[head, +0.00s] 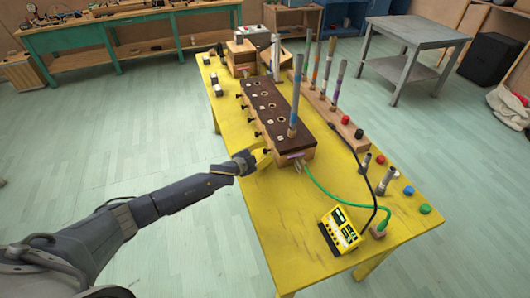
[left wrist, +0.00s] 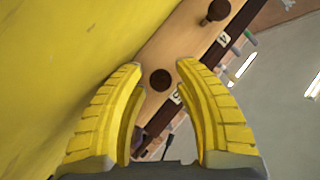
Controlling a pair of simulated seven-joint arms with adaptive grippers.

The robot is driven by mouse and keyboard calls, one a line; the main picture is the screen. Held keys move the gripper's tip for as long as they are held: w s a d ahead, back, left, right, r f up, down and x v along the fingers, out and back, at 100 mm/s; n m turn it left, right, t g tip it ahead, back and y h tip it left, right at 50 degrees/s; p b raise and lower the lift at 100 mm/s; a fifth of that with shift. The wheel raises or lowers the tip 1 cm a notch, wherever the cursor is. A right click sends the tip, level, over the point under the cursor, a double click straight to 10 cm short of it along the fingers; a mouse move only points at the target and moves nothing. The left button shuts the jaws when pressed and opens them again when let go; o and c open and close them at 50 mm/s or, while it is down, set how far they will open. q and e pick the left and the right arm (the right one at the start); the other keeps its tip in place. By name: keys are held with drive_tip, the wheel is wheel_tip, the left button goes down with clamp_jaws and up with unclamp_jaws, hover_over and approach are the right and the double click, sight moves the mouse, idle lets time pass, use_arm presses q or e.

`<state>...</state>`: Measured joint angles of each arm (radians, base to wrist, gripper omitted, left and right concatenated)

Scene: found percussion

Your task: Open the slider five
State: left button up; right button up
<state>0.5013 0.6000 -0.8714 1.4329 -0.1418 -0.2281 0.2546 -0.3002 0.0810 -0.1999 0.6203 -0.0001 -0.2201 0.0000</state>
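The wooden percussion box (head: 277,106) with a dark brown top stands on the yellow table; its left side carries a row of small dark slider knobs. My left gripper (head: 262,157), with yellow fingers, is at the near end of that row, by the nearest knob (head: 266,151). In the left wrist view the gripper (left wrist: 158,70) is open. A round dark knob (left wrist: 160,79) shows between its fingers, with a gap on both sides, beside a partly hidden label that seems to read 5. Another knob (left wrist: 215,12) sits farther along by a label 4. My right gripper is not in view.
Upright tubes (head: 331,68) stand in a wooden rail right of the box, and one tube (head: 293,112) stands on the box top. A yellow device (head: 340,230) with green and black cables lies at the near right. The table (head: 283,215) is bare near its front left.

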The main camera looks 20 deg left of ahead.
use_arm(q)
drive_tip(key=shift+w+d, duration=0.15)
drive_tip(key=shift+w, duration=0.1)
drive_tip(key=shift+c, duration=0.3)
